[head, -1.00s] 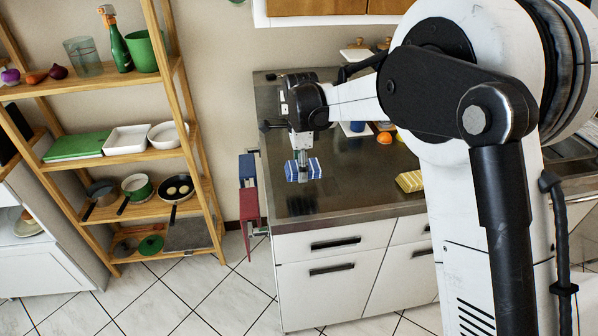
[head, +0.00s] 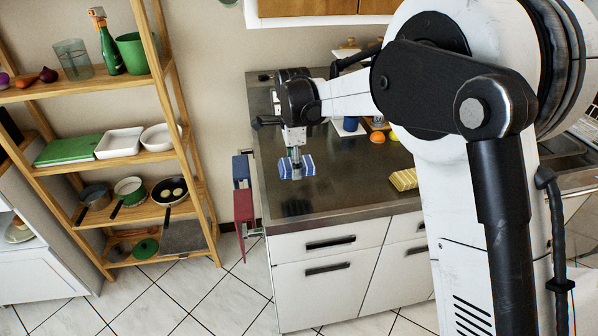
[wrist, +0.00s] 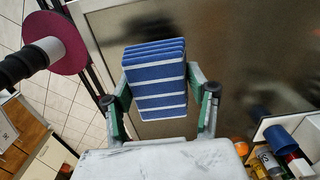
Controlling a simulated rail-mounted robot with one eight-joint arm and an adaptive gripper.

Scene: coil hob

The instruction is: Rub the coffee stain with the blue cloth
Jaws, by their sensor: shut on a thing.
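The blue cloth (head: 306,166) is folded, with white stripes. My gripper (head: 296,163) is shut on it, over the left part of the dark countertop (head: 345,190). In the wrist view the cloth (wrist: 157,78) sits between the two fingers of my gripper (wrist: 160,92). I cannot tell whether it touches the counter or hangs just above it. I cannot make out the coffee stain for certain in either view. The cloth and arm hide part of the counter.
A yellow cloth (head: 404,179) lies near the counter's front edge, with an orange (head: 377,137) and a blue cup (head: 350,124) farther back. A red towel (head: 244,207) and a blue towel (head: 241,171) hang at the counter's left side. A wooden shelf (head: 150,155) stands left.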

